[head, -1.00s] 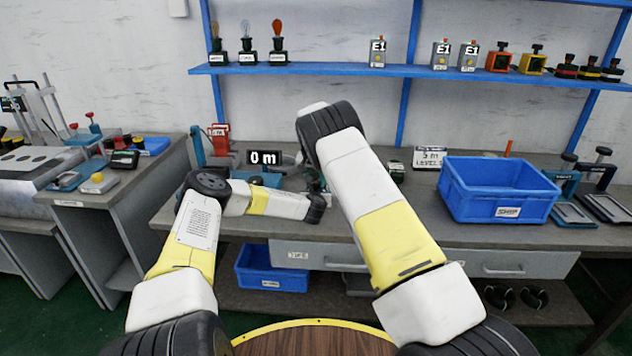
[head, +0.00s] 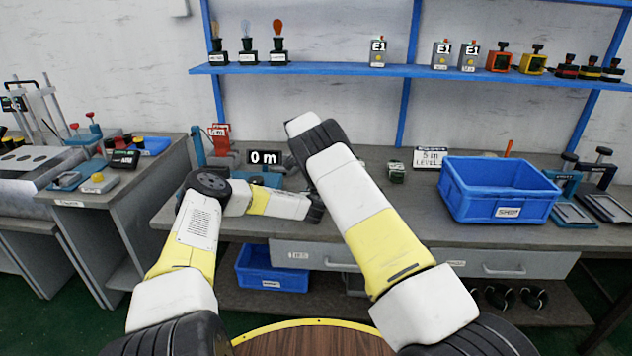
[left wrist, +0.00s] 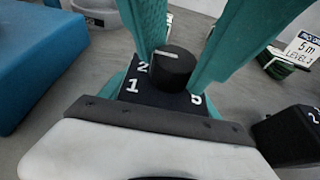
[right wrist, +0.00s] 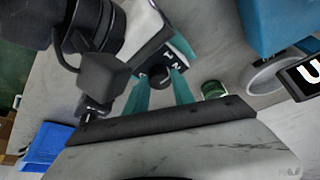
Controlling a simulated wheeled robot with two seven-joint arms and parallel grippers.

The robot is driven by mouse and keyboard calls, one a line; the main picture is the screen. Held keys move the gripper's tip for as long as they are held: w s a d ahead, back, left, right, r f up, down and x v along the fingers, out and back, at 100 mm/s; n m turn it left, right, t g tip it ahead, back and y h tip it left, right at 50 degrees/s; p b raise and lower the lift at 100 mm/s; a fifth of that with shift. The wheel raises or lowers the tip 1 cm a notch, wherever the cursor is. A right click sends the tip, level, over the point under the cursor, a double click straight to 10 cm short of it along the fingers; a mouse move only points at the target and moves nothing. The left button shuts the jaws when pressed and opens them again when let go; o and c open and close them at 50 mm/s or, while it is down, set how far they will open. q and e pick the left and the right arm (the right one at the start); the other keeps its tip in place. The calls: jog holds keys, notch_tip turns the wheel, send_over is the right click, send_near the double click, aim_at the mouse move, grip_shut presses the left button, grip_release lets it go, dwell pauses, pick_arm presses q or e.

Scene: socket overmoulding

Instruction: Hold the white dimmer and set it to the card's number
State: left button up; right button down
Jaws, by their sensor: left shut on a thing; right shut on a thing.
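The dimmer shows in the left wrist view as a dark face (left wrist: 150,95) with white digits 1, 2 and one partly hidden digit around a round black knob (left wrist: 172,66). The knob has a white line; which digit it points at is unclear. My left gripper (head: 316,208) is shut on the dimmer's body and holds it. My right gripper's teal fingers (right wrist: 162,85) are shut on the knob, one on each side. In the head view my arms hide the dimmer. The card (head: 430,157) at the back of the bench reads 5 m, LEVEL 3.
Several boxed devices and lamps stand on the blue shelf (head: 330,69). Another blue bin (head: 270,270) is below the bench.

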jog(key=shift+m+h, duration=0.3)
jog(key=shift+m, duration=0.7)
jog(key=c, duration=1.1)
grip_release()
jog(key=shift+o, duration=0.2)
jog(key=shift+r, duration=0.1)
jog(key=v, duration=1.1)
jog(key=shift+a+r, duration=0.2)
jog(key=shift+r, duration=0.25)
jog(key=shift+w, duration=0.1)
